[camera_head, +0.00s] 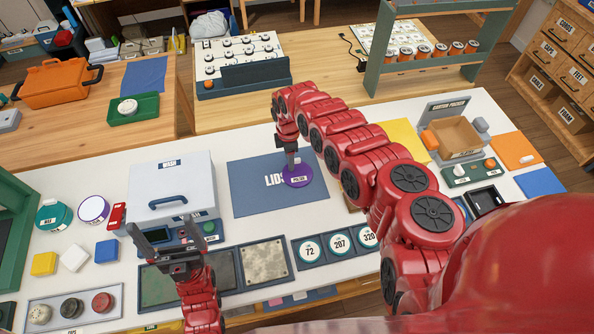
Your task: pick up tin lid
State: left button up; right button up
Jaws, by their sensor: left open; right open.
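A round purple lid (300,183) with a white label lies on the blue mat (250,200) marked "LIDS". My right gripper (292,164) points down just over the lid; its fingers overlap the lid in the picture, and I cannot tell whether they touch it. It is open. My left gripper (160,234) is open and empty, in front of the white box marked "WASH" (170,190). A purple-rimmed round tin (93,209) and a teal round tin (50,217) stand at the left of the table.
Yellow (43,264), white and blue blocks stand at the left. Square sample plates (264,262) and round numbered dials (310,248) line the front. My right arm covers part of the table's right half. A cardboard box (455,137) stands at the right.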

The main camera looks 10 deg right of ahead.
jog(key=shift+c, duration=0.3)
grip_shut()
jog(key=shift+r, duration=0.15)
